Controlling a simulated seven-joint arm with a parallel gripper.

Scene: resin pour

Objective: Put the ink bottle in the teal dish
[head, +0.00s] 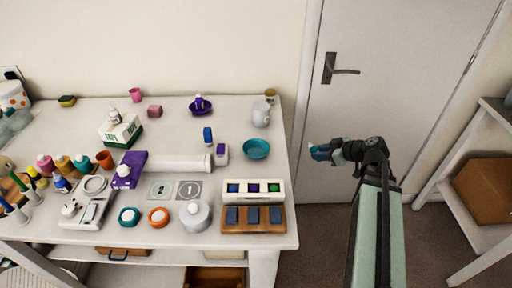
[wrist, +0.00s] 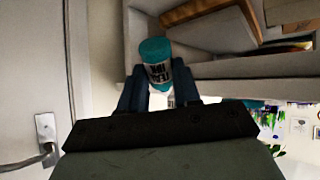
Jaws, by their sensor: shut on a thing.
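My gripper (head: 322,151) is beyond the table's right edge, in front of the door. It is shut on the ink bottle (wrist: 155,50), which has a teal top and a white label with dark lettering, seen between the two blue fingers in the wrist view (wrist: 159,88). In the head view the held bottle is small and partly hidden by the fingers. The teal dish (head: 256,149) sits on the right part of the table, left of my gripper. It looks empty.
The white table (head: 275,193) is crowded at left and front. Near the dish are a purple-and-white bottle (head: 221,154), a blue bottle (head: 208,136), a white mug (head: 261,114) and a white box with coloured squares (head: 254,189). A shelf (head: 480,180) stands at right.

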